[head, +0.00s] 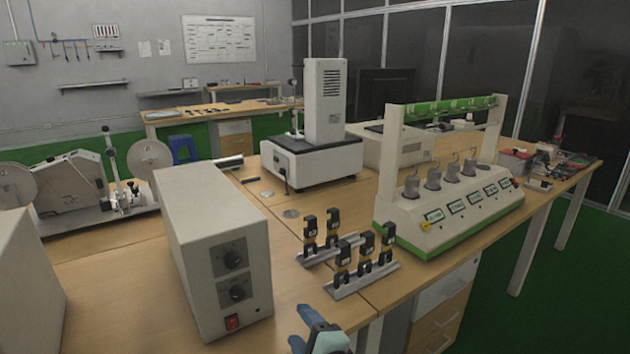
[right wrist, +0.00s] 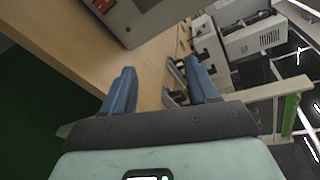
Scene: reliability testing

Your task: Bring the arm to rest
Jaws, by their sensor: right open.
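My right gripper (head: 301,328) shows at the bottom centre of the head view, in front of the table's near edge. Its blue fingers are apart with nothing between them. In the right wrist view the same open gripper (right wrist: 163,85) shows both blue fingers, with the wooden table (right wrist: 95,55) beyond them. My left gripper is in neither view.
A white box with two knobs and a red switch (head: 215,250) stands left of my right gripper. Racks with several black and yellow parts (head: 365,279) lie just beyond it. A white-green tester (head: 455,215) stands to the right. Green floor is clear at lower right.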

